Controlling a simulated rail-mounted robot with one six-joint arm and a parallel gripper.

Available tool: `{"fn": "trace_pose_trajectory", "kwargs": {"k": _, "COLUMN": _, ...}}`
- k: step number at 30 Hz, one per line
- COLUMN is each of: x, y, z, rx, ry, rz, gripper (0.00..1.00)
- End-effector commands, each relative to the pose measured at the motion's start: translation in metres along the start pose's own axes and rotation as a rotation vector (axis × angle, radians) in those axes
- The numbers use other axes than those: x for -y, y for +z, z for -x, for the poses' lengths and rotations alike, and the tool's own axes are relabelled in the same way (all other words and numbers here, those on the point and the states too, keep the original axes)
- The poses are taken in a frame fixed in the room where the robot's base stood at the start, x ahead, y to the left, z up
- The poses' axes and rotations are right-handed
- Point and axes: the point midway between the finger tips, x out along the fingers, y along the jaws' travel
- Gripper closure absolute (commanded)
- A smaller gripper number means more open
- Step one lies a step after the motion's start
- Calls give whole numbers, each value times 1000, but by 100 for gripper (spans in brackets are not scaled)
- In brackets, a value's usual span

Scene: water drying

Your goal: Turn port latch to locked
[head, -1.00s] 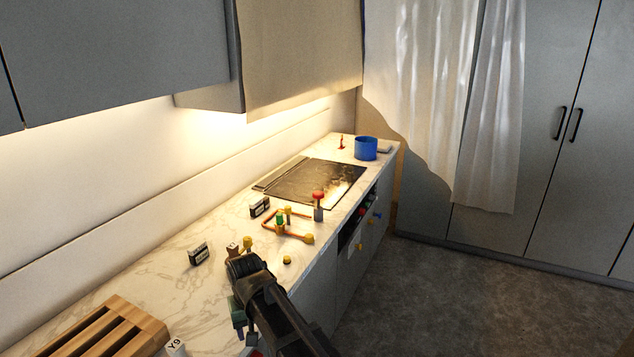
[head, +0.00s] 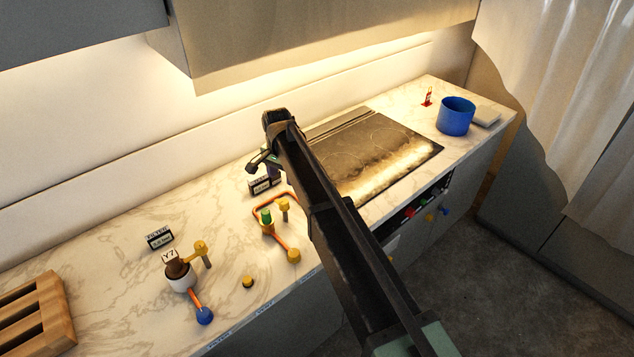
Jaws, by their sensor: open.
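My gripper (head: 260,162) hangs over the counter beside the cooktop's left edge, open. I see nothing between its fingers. A small dark display box (head: 264,186) stands just below and behind it. In front is an orange tube loop (head: 279,240) with a green-topped fitting (head: 267,217) and yellow knobs (head: 293,255). Further left, a white-and-brown vessel (head: 180,280) tagged Y7 has a yellow-topped post (head: 201,249) beside it and an orange arm ending in a blue knob (head: 204,315). I cannot tell which piece is the port latch. My arm hides part of the counter.
A second display box (head: 160,239) stands behind the vessel. A low yellow knob (head: 248,282) is near the front edge. A wooden rack (head: 34,318) is at left. The dark cooktop (head: 375,165), a blue pot (head: 455,117) and a small red item (head: 428,96) are at right.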

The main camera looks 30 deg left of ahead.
Motion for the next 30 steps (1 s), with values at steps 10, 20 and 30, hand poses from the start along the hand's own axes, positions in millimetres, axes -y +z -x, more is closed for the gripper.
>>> {"fn": "trace_pose_trajectory", "kwargs": {"k": 10, "x": -1, "y": 0, "z": -6, "rx": 0, "ry": 0, "rz": -110, "gripper": 41}}
{"fn": "trace_pose_trajectory", "kwargs": {"k": 20, "x": -1, "y": 0, "z": -75, "rx": 0, "ry": 0, "rz": -108, "gripper": 41}}
{"fn": "trace_pose_trajectory", "kwargs": {"k": 30, "x": -1, "y": 0, "z": -110, "rx": 0, "ry": 0, "rz": -108, "gripper": 41}}
